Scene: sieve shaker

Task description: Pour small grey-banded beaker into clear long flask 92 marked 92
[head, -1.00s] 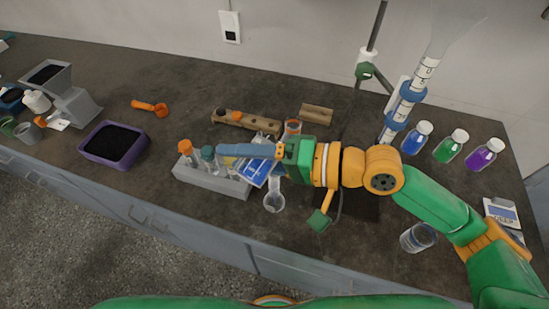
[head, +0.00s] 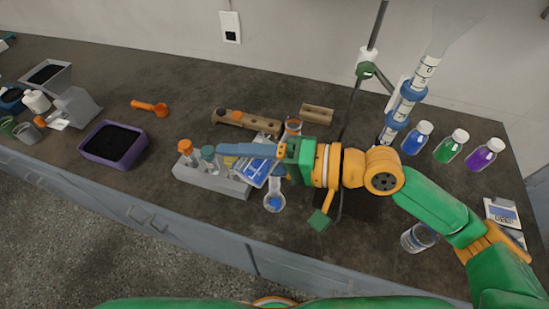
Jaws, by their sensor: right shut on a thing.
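My right gripper (head: 238,150) reaches in from the right and is shut, with its blue fingers over the middle of the bench. Below the fingers is the small beaker (head: 257,172), partly hidden by them; it looks tilted, with blue in it. The clear long flask (head: 274,201) stands just right of and below the beaker, its neck close to the beaker and partly hidden. Blue liquid shows in the flask's bottom. I cannot read its mark or make out the beaker's grey band. My left gripper is out of view.
A grey rack (head: 225,183) with capped tubes stands left of the flask. Behind are a wooden rack (head: 262,124) and a glass vessel with orange contents (head: 293,127). Another beaker (head: 418,237) and several coloured bottles (head: 451,146) stand right. The bench's front edge is close.

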